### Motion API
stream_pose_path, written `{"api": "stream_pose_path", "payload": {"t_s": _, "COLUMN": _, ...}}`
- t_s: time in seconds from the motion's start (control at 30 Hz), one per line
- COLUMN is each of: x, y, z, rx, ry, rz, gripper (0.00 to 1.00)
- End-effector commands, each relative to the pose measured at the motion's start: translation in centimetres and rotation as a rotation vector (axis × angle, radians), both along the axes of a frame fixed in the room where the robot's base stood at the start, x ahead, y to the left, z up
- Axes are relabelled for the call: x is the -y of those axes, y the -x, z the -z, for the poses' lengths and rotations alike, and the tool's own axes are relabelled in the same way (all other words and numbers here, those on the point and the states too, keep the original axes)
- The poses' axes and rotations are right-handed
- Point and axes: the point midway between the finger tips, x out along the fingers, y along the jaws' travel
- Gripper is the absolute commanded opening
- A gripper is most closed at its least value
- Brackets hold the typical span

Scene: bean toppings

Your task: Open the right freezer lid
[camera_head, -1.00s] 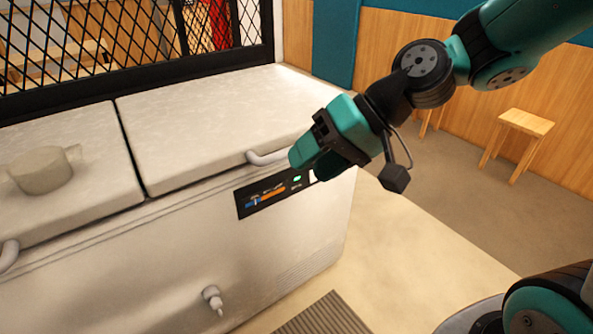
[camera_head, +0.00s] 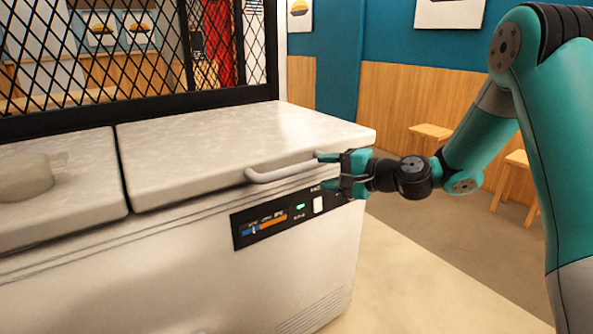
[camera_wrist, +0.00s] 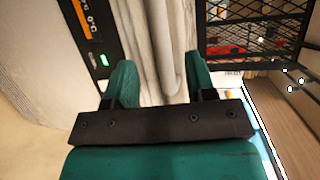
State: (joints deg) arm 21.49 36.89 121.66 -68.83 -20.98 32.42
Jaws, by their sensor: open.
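The right freezer lid (camera_head: 225,150) is white and lies closed on the freezer. Its handle (camera_head: 280,172) is a pale bar along the front edge. My gripper (camera_head: 335,172) is open at the right end of the handle in the head view. In the wrist view, the handle (camera_wrist: 163,45) runs between the two fingers of my gripper (camera_wrist: 158,82), nearer the right one. I cannot tell whether either finger touches it.
The left freezer lid (camera_head: 60,180) carries a pale round pot (camera_head: 25,177). A control panel (camera_head: 275,217) is on the freezer front below the handle. A black mesh screen (camera_head: 130,50) stands behind the freezer. Wooden stools stand at the right, with open floor (camera_head: 420,270) before them.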

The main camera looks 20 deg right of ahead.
Motion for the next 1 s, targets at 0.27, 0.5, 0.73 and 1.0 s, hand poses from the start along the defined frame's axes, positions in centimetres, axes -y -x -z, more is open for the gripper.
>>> {"api": "stream_pose_path", "payload": {"t_s": 0.27, "x": -4.0, "y": -4.3, "z": 1.0, "rx": 0.002, "ry": 0.000, "rz": -0.004, "gripper": 0.51}}
{"api": "stream_pose_path", "payload": {"t_s": 0.5, "x": -5.4, "y": -6.2, "z": 1.5, "rx": -0.001, "ry": 0.000, "rz": -0.001, "gripper": 0.51}}
{"api": "stream_pose_path", "payload": {"t_s": 0.73, "x": -5.6, "y": -6.4, "z": 1.6, "rx": -0.001, "ry": 0.001, "rz": 0.000, "gripper": 0.51}}
{"api": "stream_pose_path", "payload": {"t_s": 1.0, "x": -5.6, "y": -6.4, "z": 1.6, "rx": -0.001, "ry": 0.001, "rz": 0.000, "gripper": 0.09}}
